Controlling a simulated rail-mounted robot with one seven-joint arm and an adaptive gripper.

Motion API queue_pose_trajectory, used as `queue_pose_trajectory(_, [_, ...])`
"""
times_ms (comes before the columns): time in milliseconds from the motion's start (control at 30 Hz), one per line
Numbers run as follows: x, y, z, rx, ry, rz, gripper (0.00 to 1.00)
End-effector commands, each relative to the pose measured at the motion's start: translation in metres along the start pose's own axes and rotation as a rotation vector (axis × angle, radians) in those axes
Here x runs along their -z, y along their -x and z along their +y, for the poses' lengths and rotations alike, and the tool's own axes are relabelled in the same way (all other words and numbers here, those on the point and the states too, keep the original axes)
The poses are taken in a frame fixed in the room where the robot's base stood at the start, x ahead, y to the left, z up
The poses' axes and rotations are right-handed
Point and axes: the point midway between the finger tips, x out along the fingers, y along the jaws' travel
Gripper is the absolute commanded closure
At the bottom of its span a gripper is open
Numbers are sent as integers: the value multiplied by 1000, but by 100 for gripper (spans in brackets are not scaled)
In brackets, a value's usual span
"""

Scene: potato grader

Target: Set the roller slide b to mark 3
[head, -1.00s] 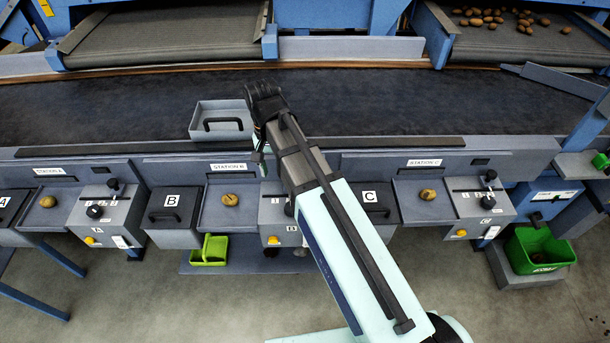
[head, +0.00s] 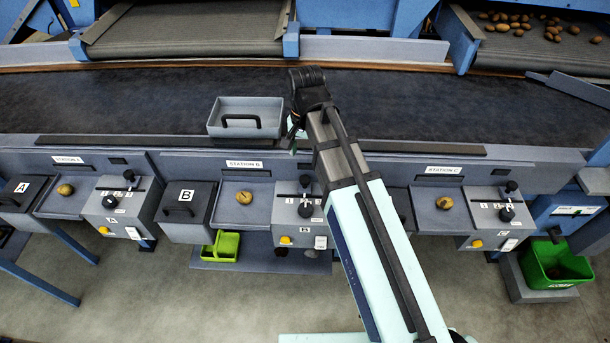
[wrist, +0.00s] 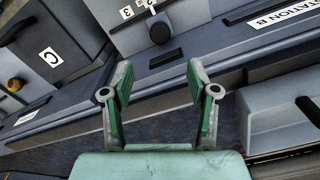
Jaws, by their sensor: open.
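The station B control box (head: 300,208) carries roller slide b, a slot with number marks and a black knob (head: 305,181). Part of the box is hidden behind my arm. In the wrist view the box (wrist: 185,12) is at the top, with marks 2 and 3 legible left of a round black knob (wrist: 160,31). I cannot tell at which mark the slide stands. My gripper (wrist: 159,68) is open and empty, its green-padded fingers apart and below the knob in the picture, not touching it. In the head view its fingers are hard to make out.
A grey tray (head: 246,106) with a black handle stands on the belt edge, left of my arm. Bin B (head: 189,196) and a pan with a potato (head: 243,198) lie left of the box. The lidded bin C (wrist: 55,52) shows in the wrist view. The dark belt (head: 420,110) is largely clear.

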Motion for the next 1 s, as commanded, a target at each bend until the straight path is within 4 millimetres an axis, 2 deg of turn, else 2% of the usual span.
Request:
queue_pose_trajectory(600, [0, -88, 0, -2, 0, -2, 41])
queue_pose_trajectory(800, [0, -105, 0, -1, 0, -1, 41])
queue_pose_trajectory(1000, [0, -112, 0, 0, 0, 0, 41])
